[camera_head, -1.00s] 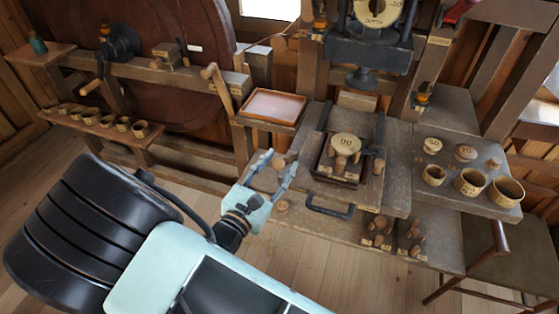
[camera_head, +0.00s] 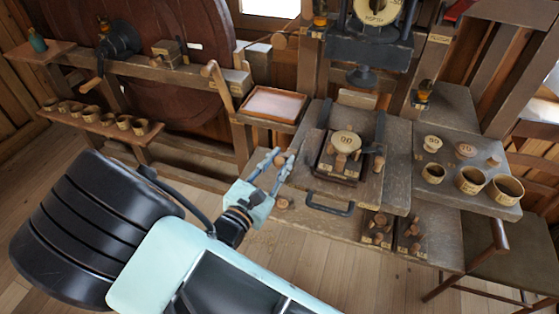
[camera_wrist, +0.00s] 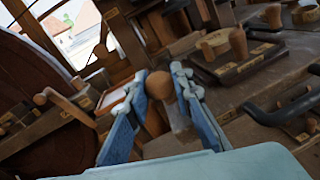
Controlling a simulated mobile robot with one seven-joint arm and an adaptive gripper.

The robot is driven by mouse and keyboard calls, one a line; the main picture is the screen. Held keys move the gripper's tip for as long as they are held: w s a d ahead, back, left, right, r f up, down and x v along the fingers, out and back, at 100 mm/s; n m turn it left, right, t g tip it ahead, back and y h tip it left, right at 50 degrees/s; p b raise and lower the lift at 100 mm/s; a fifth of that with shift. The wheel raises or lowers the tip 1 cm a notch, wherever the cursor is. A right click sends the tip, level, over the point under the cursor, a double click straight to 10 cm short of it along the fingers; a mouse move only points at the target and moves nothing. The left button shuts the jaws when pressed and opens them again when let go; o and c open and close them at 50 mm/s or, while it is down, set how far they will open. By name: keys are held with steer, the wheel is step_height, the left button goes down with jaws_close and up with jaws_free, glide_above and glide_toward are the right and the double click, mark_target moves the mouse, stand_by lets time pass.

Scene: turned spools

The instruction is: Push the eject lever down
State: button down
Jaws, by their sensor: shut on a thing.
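A round wooden knob, apparently the end of the eject lever (camera_wrist: 158,86), sits between the fingertips of my gripper (camera_head: 281,157). In the wrist view the two pale blue fingers press on the knob from both sides. The knob also shows small between the fingers in the head view. The knob is left of the dark block (camera_head: 337,165) that carries a round tag and wooden pegs.
A black bar handle (camera_head: 330,205) stands right of my gripper. A copper-coloured tray (camera_head: 274,104) lies behind it. A wooden-handled lever (camera_head: 210,75) rises at the left. Wooden cups (camera_head: 471,180) stand on the right shelf. Pegs (camera_head: 378,225) stand in front.

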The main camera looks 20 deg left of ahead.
steer(key=b, duration=0.1)
steer(key=f+b, duration=0.1)
steer(key=shift+s+f+t+b, duration=0.25)
steer(key=shift+f+t+b, duration=0.05)
steer(key=shift+t, duration=0.1)
steer(key=shift+s+f+m+t+h+b, duration=0.15)
steer(key=shift+s+f+t+b, duration=0.2)
steer(key=shift+f+t+b, duration=0.65)
steer(key=shift+s+f+m+t+h+b, duration=0.15)
steer(key=shift+s+f+b, duration=0.4)
steer(key=shift+b, duration=1)
steer(key=shift+s+f+m+t+h+b, duration=0.15)
steer(key=shift+f+t+b, duration=0.4)
steer(key=shift+f+b, duration=0.55)
steer(key=shift+r, duration=0.2)
steer(key=c, duration=1.7)
jaws_free()
steer(key=shift+o, duration=0.2)
steer(key=v, duration=1.2)
